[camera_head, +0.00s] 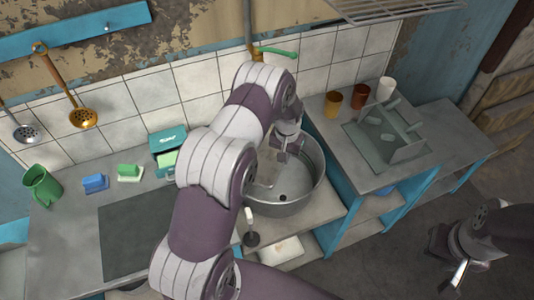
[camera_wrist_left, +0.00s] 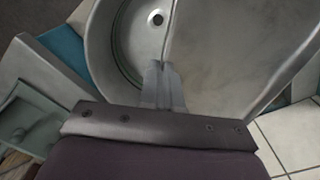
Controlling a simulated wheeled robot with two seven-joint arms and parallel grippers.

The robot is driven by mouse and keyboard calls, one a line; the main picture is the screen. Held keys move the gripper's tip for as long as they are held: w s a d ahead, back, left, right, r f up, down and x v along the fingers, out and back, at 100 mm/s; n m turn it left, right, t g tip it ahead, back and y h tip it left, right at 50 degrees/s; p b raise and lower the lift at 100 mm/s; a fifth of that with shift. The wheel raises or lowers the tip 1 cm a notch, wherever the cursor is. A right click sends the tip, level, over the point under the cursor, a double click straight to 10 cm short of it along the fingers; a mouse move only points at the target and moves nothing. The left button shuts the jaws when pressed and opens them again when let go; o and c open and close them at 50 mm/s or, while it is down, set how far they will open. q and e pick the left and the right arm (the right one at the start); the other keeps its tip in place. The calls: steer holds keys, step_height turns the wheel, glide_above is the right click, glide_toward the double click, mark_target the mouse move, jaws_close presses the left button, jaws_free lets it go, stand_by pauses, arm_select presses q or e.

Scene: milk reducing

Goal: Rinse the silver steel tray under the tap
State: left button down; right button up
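The silver steel tray (camera_head: 266,168) is in the round metal sink basin (camera_head: 318,165), partly hidden behind my left arm. In the left wrist view the tray (camera_wrist_left: 235,50) is a broad flat grey sheet reaching over the basin. My left gripper (camera_head: 286,145) is over the basin; in the wrist view its fingers (camera_wrist_left: 160,75) are close together on the tray's edge. The tap's green lever (camera_head: 278,52) shows on the wall behind; its spout is hidden by my arm. My right gripper (camera_head: 448,257) is low at the right, away from the counters, with nothing visible in it.
On the left counter are a green mug (camera_head: 42,185), a blue sponge (camera_head: 95,183), a green sponge (camera_head: 130,172) and a teal box (camera_head: 167,146). On the right counter are cups (camera_head: 359,97) and a rack (camera_head: 390,140). Open floor lies at the lower right.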

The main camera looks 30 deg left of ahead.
mark_target(272, 182)
arm_select(q)
steer(key=shift+s+r+p, duration=0.15)
steer(key=shift+s+p, duration=1.65)
steer(key=shift+s, duration=1.5)
steer(key=shift+s+a, duration=0.1)
steer(key=shift+s, duration=0.6)
steer(key=shift+s+r+p, duration=0.1)
steer(key=shift+p, duration=0.35)
steer(key=s+r+p, duration=0.2)
steer(key=s+p, duration=0.1)
steer(key=s+r+p, duration=0.1)
steer(key=shift+s+a+r+p, duration=0.25)
steer(key=shift+s+a+p, duration=0.05)
steer(key=shift+s, duration=0.1)
